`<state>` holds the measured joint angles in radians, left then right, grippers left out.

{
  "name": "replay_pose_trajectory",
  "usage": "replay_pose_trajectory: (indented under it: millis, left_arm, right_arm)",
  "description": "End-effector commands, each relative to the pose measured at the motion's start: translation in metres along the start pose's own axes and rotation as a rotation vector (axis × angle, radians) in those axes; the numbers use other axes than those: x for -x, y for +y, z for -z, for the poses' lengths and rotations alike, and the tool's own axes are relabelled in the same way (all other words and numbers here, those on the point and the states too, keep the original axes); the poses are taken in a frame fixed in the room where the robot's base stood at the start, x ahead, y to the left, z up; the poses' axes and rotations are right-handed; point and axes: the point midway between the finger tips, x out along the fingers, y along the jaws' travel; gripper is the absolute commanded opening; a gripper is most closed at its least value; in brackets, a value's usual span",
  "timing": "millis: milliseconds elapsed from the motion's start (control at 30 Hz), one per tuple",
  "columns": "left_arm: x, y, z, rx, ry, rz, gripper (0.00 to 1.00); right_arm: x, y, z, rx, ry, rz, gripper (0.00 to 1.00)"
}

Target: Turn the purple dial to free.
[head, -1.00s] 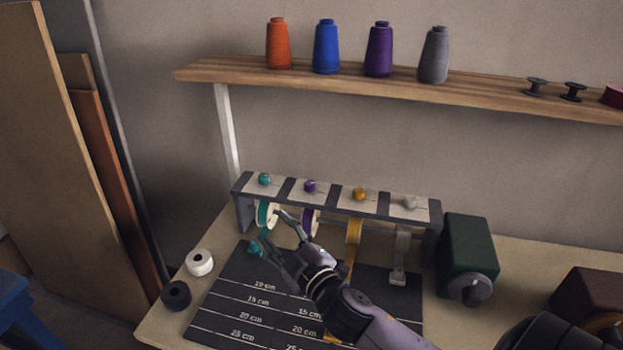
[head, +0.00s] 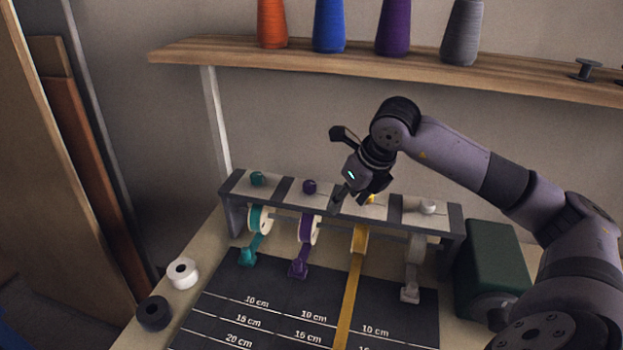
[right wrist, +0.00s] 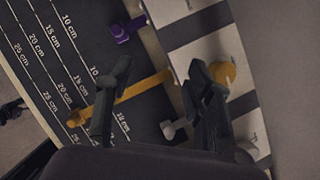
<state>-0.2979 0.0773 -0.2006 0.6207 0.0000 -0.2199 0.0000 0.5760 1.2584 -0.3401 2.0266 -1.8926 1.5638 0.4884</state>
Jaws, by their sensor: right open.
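The purple dial (head: 309,187) is a small round knob on a pale plate on top of the ribbon rack (head: 290,196), between the teal and yellow dials. Its pointer setting is too small to read. Below it hangs a purple ribbon on a spool (head: 308,230), with a purple end piece (head: 298,268), which also shows in the right wrist view (right wrist: 120,33). My right gripper (head: 338,167) is open and empty above the rack, right of the purple dial, with one finger low near the yellow dial (head: 371,198). The yellow dial also shows in the right wrist view (right wrist: 222,72). My left gripper is not in view.
The teal dial (head: 258,178) and white dial (head: 428,207) sit at the rack's ends. A yellow ribbon (head: 349,300) lies across the dark measuring mat (head: 260,285). A green box (head: 490,262) stands right of the rack. A shelf (head: 350,68) with cones is above.

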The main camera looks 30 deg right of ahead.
Motion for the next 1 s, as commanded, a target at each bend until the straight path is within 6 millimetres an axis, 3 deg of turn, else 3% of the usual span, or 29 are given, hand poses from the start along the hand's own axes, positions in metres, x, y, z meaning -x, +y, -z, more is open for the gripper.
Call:
replay_pose_trajectory:
  millis: [167,667,800,1000]
  left_arm:
    - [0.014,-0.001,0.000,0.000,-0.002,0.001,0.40]
    - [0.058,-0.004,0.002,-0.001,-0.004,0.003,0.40]
    - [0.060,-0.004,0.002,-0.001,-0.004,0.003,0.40]
    - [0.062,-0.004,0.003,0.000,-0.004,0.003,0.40]
  right_arm:
    - [-0.003,0.000,-0.018,-0.003,0.003,0.001,0.48]
    - [-0.041,0.001,-0.109,-0.002,0.004,0.000,0.48]
    - [-0.062,0.000,-0.109,-0.001,0.007,0.002,0.48]
    - [-0.075,0.000,-0.108,0.001,0.004,0.002,0.48]
